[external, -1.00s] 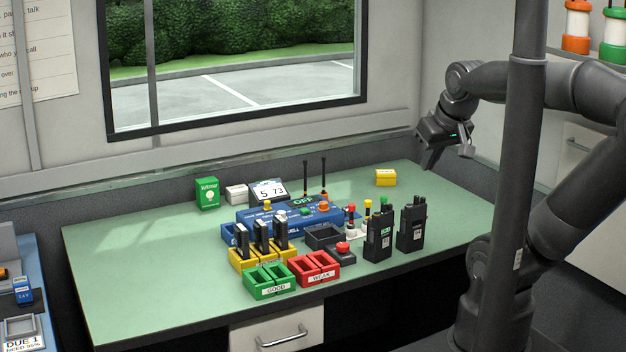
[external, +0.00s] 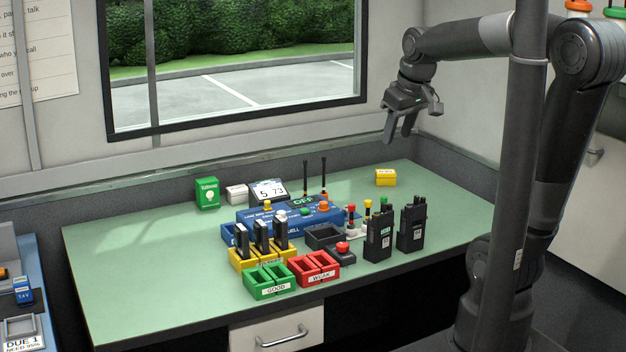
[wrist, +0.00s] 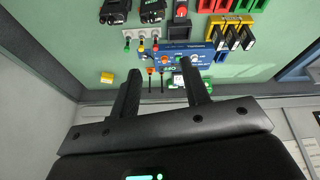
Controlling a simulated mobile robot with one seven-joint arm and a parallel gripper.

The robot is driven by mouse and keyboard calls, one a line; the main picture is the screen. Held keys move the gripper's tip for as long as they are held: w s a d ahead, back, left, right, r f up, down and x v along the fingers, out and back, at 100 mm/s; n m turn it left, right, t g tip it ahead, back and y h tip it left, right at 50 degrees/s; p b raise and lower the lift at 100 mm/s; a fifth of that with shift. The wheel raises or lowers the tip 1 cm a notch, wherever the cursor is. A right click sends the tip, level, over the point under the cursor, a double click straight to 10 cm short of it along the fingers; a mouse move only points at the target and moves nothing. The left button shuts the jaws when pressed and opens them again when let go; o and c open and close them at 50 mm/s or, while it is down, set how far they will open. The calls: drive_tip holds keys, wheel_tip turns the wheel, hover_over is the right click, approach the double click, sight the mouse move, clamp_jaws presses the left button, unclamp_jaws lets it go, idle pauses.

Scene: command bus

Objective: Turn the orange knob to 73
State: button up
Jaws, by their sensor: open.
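The orange knob (external: 324,206) sits on the right part of the top of a blue device (external: 290,217), beside a display reading OFF (external: 304,201). The blue device also shows in the wrist view (wrist: 198,49), beyond my fingertips. A small screen (external: 268,191) behind the device reads 5 and 73. My gripper (external: 397,137) is open and empty, high above the back right of the table, well apart from the knob. Its two spread fingers show in the wrist view (wrist: 159,76). Any scale marks on the knob are too small to read.
Two upright black radios (external: 379,236) stand right of the device. A red button (external: 342,248), yellow trays with black batteries, green GOOD bins (external: 268,284) and red WEAK bins (external: 314,270) stand in front. Two thin antennas rise behind. The green table is clear at left and right.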

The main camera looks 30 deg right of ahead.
drive_tip(key=w+n+g, duration=0.1)
drive_tip(key=w+n, duration=0.1)
drive_tip(key=w, duration=0.7)
drive_tip(key=n+g, duration=0.3)
drive_tip(key=n, duration=0.2)
hover_over(324, 202)
wheel_tip(324, 202, down, 17)
wheel_tip(324, 202, down, 10)
drive_tip(key=shift+s+a+f, duration=0.1)
drive_tip(key=shift+c, duration=0.3)
clamp_jaws()
